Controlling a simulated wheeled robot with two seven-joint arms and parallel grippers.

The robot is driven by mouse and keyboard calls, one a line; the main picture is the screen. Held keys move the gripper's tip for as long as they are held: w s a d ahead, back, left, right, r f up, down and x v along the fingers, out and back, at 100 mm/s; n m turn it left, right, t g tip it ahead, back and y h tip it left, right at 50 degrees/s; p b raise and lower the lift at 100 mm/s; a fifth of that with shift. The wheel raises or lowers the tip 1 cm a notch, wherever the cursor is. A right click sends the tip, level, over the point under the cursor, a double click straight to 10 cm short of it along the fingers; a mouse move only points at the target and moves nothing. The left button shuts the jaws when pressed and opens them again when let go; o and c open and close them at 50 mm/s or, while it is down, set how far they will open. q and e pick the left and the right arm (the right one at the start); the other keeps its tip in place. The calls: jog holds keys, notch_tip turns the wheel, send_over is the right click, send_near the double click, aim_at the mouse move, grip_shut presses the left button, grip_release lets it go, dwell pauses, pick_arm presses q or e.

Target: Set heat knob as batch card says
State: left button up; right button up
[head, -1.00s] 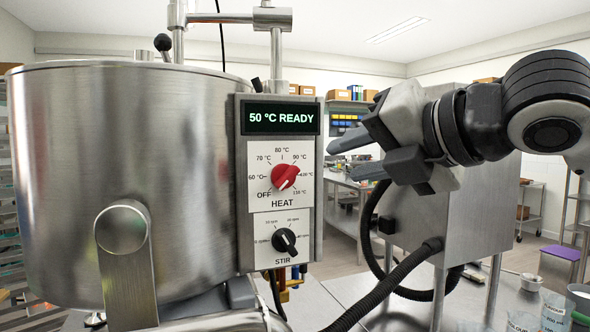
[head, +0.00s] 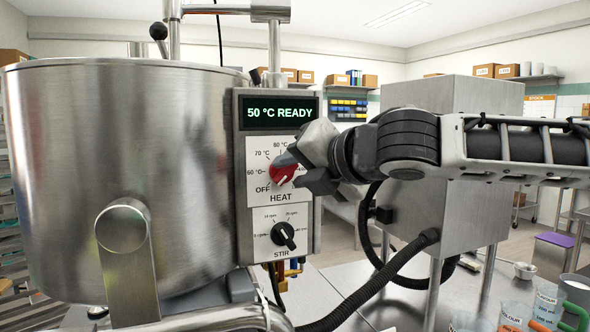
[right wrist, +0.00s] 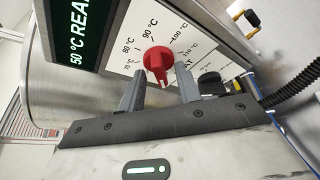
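The red HEAT knob (head: 283,170) sits on the white dial of the kettle's control panel, and its white mark points down-left toward OFF. My right gripper (head: 297,166) is at the knob's right side and covers the right part of the dial. In the right wrist view the gripper (right wrist: 159,82) is open, with a finger on either side of the red knob (right wrist: 158,59); I cannot tell whether either touches it. The display (head: 280,113) reads "50 °C READY". I cannot make out a batch card. My left gripper is not in view.
The black STIR knob (head: 284,235) is just below. The large steel kettle (head: 130,180) fills the left. A steel box on legs (head: 440,215) stands behind my right arm, with a black hose (head: 375,285) in front. Beakers (head: 545,305) stand at lower right.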

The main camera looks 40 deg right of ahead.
jog(key=shift+w, duration=0.25)
grip_shut()
jog(key=shift+f, duration=0.1)
